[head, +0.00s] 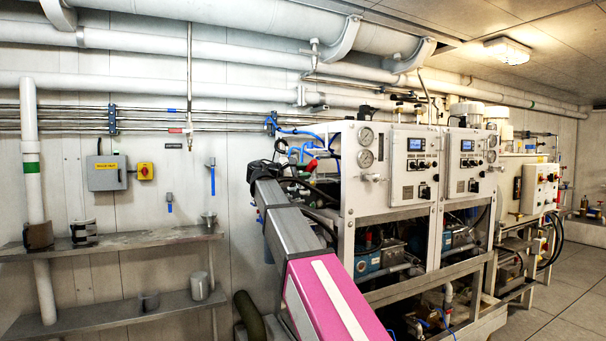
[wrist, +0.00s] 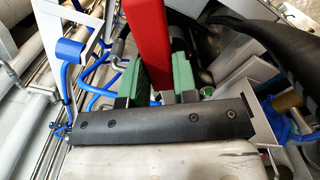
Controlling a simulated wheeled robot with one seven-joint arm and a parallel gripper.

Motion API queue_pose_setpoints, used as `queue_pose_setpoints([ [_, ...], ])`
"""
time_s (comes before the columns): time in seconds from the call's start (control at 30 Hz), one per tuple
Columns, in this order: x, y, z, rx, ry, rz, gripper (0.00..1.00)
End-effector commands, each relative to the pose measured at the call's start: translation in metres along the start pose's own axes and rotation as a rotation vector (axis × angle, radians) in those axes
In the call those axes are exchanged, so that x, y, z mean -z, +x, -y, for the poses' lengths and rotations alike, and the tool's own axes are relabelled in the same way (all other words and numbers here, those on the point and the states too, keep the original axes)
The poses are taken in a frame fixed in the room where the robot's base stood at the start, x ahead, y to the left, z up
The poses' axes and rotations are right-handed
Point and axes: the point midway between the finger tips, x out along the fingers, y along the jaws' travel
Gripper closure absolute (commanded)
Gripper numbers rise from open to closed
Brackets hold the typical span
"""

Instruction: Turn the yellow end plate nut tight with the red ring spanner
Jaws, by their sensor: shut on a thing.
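The red ring spanner (wrist: 149,40) shows in the wrist view as a wide red bar running up out of the top edge. My gripper (wrist: 165,78) is shut on it, with a green-padded finger on each side of the bar. The ring end of the spanner is out of the picture. In the head view my gripper is hidden behind my arm and the frame's pipework. A small red spot (head: 311,165) shows there; I cannot tell whether it is the spanner. I cannot make out the yellow end plate nut in either view.
A watermaker frame with gauges and a white panel (head: 412,165) stands close right of my arm. Blue hoses (wrist: 92,95) and a thick black hose (wrist: 245,50) crowd around my gripper. A wall shelf (head: 120,240) is at the left. Open floor (head: 560,290) lies at the right.

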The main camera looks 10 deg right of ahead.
Motion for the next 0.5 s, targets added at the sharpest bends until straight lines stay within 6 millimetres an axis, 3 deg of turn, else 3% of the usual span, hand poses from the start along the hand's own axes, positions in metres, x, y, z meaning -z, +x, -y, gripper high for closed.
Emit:
queue_pose_setpoints([
  [0.5,0.001,0.030,0.000,0.000,0.000,-0.001,1.00],
])
